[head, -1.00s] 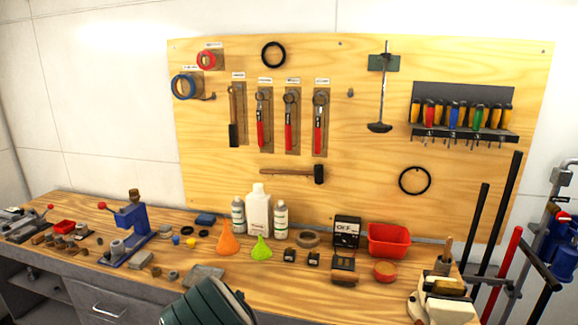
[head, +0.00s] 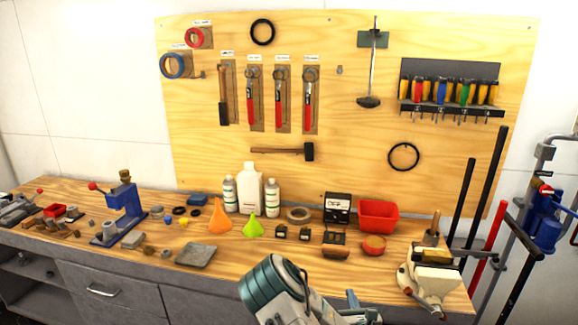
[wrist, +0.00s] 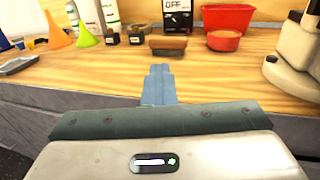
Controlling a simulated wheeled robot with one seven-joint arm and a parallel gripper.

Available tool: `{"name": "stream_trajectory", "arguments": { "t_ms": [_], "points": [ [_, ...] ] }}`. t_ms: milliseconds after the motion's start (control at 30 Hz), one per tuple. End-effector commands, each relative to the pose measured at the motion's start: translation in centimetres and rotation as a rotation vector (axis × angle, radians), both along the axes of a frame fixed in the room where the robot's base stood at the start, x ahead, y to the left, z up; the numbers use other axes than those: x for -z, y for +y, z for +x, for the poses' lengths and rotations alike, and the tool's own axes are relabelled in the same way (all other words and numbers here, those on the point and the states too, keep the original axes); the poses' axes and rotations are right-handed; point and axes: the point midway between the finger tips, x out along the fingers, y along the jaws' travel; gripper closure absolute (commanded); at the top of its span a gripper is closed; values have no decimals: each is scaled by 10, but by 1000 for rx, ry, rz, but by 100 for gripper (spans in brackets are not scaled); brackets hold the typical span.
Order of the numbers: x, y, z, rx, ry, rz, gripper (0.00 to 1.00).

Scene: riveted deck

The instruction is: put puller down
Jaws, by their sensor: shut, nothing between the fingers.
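A tall dark tool with a thin rod and a wide foot, which looks like the puller (head: 373,75), hangs upright from a green bracket (head: 373,39) on the wooden wall board. My gripper (wrist: 159,72) is shut and empty, its blue-grey fingers together over the bench's front edge in the wrist view. In the head view it shows at the bottom (head: 352,299), partly cut off by the frame, low and well away from the hanging tool. The wooden workbench (head: 215,285) lies below the board.
A red bin (head: 379,216), a meter (head: 337,208), a brown brush-like block (head: 335,252) and a vise (head: 431,272) stand on the bench's right part. Bottles and funnels stand mid-bench. Long-handled tools (head: 490,190) stand at right. Some bare wood shows along the front.

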Motion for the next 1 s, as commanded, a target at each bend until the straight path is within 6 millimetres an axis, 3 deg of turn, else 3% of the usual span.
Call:
{"name": "stream_trajectory", "arguments": {
  "t_ms": [100,233,833,1000],
  "points": [
    [-5,-23,-5,44,0,0,100],
    [-6,-35,-9,68,10,3,100],
    [-9,-37,-8,73,3,5,100],
    [-14,-46,-5,142,37,143,100]
  ]
}}
